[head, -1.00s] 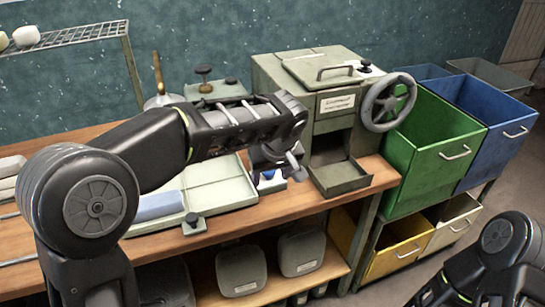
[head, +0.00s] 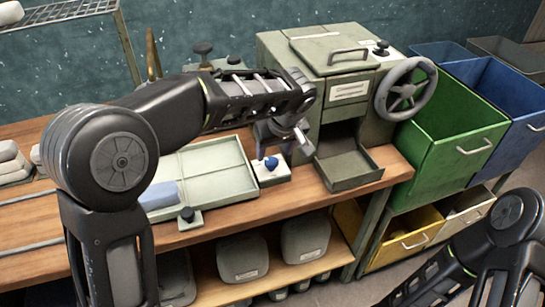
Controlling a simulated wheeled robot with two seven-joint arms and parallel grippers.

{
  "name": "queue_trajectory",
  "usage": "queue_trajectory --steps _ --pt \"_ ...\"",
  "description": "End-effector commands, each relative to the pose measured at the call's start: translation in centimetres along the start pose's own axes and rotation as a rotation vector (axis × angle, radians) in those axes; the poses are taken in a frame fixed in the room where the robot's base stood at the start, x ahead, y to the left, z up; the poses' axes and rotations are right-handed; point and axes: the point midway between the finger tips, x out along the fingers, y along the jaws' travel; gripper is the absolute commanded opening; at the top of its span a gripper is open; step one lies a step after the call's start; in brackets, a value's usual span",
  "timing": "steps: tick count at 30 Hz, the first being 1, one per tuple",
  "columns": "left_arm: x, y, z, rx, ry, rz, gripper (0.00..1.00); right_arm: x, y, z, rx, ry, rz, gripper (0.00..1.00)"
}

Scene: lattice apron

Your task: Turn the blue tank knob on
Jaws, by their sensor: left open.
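A small blue knob (head: 271,163) sits on a white base (head: 272,176) on the wooden bench, between a pale green tray and the green machine. My left gripper (head: 287,148) is open just above and beside the blue knob, pointing down. I cannot tell whether its fingers touch the knob. My left arm reaches over the tray from the left and hides part of the bench behind it. My right arm shows at the lower right; its gripper is out of view.
A green machine (head: 300,56) with a handwheel (head: 406,88) and an open drawer (head: 348,168) stands right of the knob. A pale green tray (head: 215,180) holding a blue block (head: 158,195) lies left. Green (head: 450,130) and blue bins stand at right.

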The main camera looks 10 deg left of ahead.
Motion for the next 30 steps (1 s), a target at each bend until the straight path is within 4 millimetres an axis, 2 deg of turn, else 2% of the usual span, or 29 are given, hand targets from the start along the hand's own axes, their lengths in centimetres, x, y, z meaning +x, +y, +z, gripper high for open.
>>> queue_trajectory --steps 9,13,20,30 --pt "4.6 0.0 0.0 0.001 -0.002 -0.002 0.57 -0.8 -0.3 0.0 0.000 0.000 0.000 0.36" --pt "5.3 0.0 0.0 0.000 -0.001 0.000 0.57 -0.8 -0.3 0.0 0.000 -0.001 0.000 0.36" --pt "5.4 0.0 0.0 0.000 -0.001 0.000 0.57 -0.8 -0.3 0.0 0.000 -0.001 0.000 0.36" --pt "5.4 0.0 0.0 0.001 0.000 0.001 0.31 -0.8 -0.3 0.0 0.000 -0.001 0.000 0.36"
